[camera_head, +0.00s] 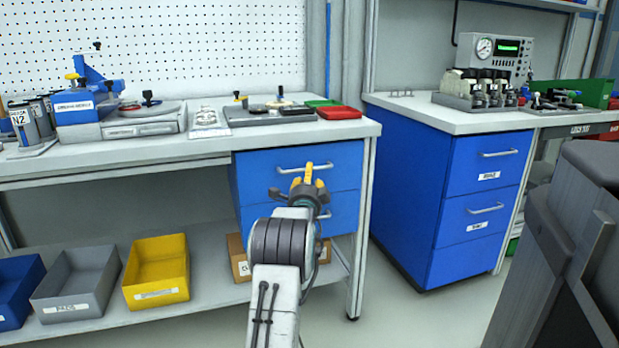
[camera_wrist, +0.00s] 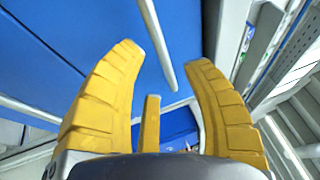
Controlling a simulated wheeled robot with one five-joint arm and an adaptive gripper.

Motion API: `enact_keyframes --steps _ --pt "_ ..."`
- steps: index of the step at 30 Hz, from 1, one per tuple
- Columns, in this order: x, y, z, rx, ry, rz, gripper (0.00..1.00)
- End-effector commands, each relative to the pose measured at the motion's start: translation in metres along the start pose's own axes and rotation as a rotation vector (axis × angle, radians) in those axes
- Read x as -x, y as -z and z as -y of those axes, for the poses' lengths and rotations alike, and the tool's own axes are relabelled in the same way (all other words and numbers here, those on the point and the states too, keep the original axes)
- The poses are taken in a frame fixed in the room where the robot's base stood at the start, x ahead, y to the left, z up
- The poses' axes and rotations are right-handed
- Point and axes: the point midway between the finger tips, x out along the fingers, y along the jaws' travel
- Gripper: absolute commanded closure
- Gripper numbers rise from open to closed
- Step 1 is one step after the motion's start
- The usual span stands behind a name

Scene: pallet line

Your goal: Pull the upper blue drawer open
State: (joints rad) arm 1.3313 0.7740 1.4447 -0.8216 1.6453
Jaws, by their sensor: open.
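The upper blue drawer (camera_head: 256,165) is under the left bench and looks shut, its front level with the lower blue drawer. Its pale bar handle (camera_head: 288,171) is partly behind my gripper (camera_head: 308,181) in the head view. The fingers are spread, with a gap on each side of the bar. I cannot tell how far the fingertips reach past it.
The lower blue drawer (camera_head: 258,218) is directly below, its handle partly hidden by my arm. A blue two-drawer cabinet (camera_head: 410,190) stands to the right. Grey (camera_head: 70,308) and yellow (camera_head: 158,292) bins sit on the low shelf. A bench leg (camera_head: 361,250) stands right of the drawers.

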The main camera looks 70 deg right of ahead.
Motion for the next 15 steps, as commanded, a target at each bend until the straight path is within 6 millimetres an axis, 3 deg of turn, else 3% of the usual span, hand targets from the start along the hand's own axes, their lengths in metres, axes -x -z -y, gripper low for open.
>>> enact_keyframes --steps 15 --pt "-0.035 0.0 0.001 0.001 0.0 0.0 0.55"
